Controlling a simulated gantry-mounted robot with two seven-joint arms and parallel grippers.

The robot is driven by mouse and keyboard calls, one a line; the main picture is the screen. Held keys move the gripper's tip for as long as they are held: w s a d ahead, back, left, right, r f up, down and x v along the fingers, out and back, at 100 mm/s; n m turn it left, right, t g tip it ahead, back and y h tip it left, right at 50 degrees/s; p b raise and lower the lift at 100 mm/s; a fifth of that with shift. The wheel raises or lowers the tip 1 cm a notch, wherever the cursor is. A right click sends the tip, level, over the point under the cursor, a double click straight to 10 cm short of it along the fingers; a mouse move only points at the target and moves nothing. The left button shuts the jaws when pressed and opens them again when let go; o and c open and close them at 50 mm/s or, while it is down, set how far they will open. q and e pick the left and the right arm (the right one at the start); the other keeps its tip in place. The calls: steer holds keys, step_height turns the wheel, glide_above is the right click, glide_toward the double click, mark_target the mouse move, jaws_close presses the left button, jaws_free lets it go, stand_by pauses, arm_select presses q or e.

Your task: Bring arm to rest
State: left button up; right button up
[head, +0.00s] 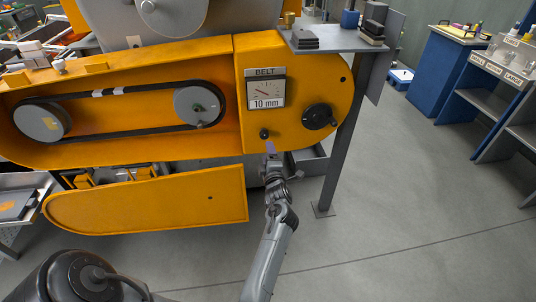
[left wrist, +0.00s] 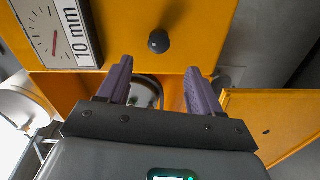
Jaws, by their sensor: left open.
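My left gripper (head: 270,149) is just below the small black knob (head: 264,133) on the yellow belt housing (head: 300,80). In the left wrist view the same gripper (left wrist: 160,67) has its two purple fingers wide apart, with nothing between them. The black knob (left wrist: 159,40) shows beyond the fingertips, apart from them. My right gripper is not in view.
The housing carries a BELT 10 mm gauge (head: 266,92) and a black handwheel (head: 319,117). A yellow cover panel (head: 150,203) hangs below the belt (head: 120,92). A grey shelf (head: 335,40) on a post (head: 342,150) stands right. The floor at lower right is clear.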

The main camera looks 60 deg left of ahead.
arm_select(q)
steer(key=shift+a, duration=0.1)
steer(key=shift+r, duration=0.15)
steer(key=s+d+r+m+t+h+p, duration=0.2)
steer(key=s+d+m+h+p, duration=0.15)
steer(key=d+m+h, duration=0.45)
steer(key=s+d+r+m+t+h+p, duration=0.15)
steer(key=d+m+h+p, duration=0.3)
steer(key=d+m, duration=0.7)
steer(key=s+d+f+m+g+h+p, duration=0.1)
steer(key=s+d+m+g+h+p, duration=0.1)
steer(key=s+d+m+g, duration=0.5)
steer(key=s+d+f+m+h+p, duration=0.15)
steer(key=s+d+m, duration=0.25)
steer(key=s+d, duration=0.75)
step_height(320, 180, up, 39)
steer(key=s+a+p, duration=0.1)
steer(key=s+p, duration=0.2)
steer(key=p, duration=3.5)
steer(key=shift+a+f+m+h, duration=0.2)
steer(key=shift+a+m+h, duration=0.1)
steer(key=shift+a+m, duration=0.1)
